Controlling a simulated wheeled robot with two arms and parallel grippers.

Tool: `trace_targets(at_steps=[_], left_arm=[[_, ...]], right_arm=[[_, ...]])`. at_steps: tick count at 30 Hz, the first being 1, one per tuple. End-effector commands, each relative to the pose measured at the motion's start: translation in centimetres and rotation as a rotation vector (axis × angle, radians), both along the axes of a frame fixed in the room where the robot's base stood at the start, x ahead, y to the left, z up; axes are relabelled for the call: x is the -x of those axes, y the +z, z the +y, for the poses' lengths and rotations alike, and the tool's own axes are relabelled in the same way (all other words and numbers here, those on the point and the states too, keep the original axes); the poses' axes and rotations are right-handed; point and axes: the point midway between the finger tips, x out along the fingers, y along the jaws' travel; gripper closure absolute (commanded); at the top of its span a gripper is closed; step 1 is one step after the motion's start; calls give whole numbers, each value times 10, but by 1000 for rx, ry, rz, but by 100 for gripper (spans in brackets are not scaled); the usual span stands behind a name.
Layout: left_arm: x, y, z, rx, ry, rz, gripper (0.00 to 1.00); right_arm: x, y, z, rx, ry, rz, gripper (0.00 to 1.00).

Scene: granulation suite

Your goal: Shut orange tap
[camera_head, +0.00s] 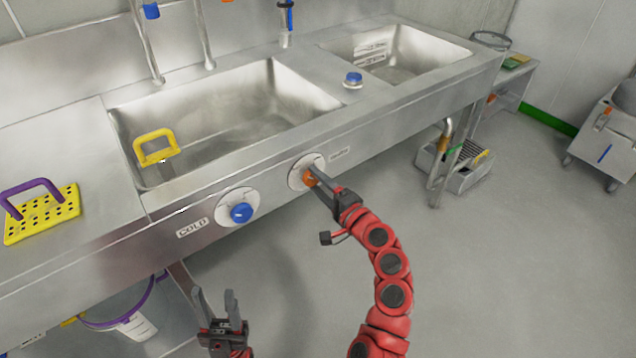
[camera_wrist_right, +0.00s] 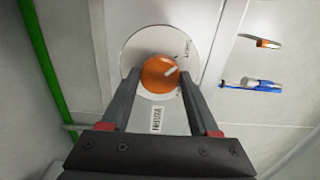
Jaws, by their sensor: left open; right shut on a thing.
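The orange tap (camera_head: 309,178) is a round knob on a white dial on the front panel of the steel sink. In the right wrist view the orange tap (camera_wrist_right: 160,74) shows a pale pointer mark aimed up and right on its dial. My right gripper (camera_head: 317,184) is at this knob, and its two fingers (camera_wrist_right: 157,85) are shut on the knob's sides. The blue tap (camera_head: 241,212) sits on a similar dial to the left, beside a COLD label. My left gripper (camera_head: 216,307) is open and empty in front of the sink, below the blue tap.
The large basin (camera_head: 235,115) holds a yellow-handled item (camera_head: 156,147). A yellow perforated block with a purple handle (camera_head: 41,212) lies on the left worktop. A bucket (camera_head: 130,310) stands below at left. A wheeled cart (camera_head: 607,135) is at far right.

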Motion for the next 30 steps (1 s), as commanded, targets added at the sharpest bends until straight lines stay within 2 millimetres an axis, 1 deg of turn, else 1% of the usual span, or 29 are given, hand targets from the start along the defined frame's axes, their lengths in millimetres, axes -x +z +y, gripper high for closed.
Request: trace_targets(at_steps=[3,4,6,9,17,20,23,26,30], left_arm=[[0,0,0,0,0,0,53],[0,0,0,0,0,0,53],[0,0,0,0,0,0,53],[0,0,0,0,0,0,53],[0,0,0,0,0,0,53],[0,0,0,0,0,0,53],[0,0,0,0,0,0,53],[0,-1,0,0,0,0,53],[0,-2,0,0,0,0,53]], right_arm=[[0,-1,0,2,1,1,94],[0,-1,0,2,1,1,37],[0,-1,0,2,1,1,24],[0,-1,0,1,1,1,8],[0,0,0,-1,0,1,8],[3,0,-3,-1,-1,0,8],[13,-1,-10,-2,-1,2,8],[28,-1,-23,-2,-6,0,8],[59,-2,-45,0,-8,1,8]])
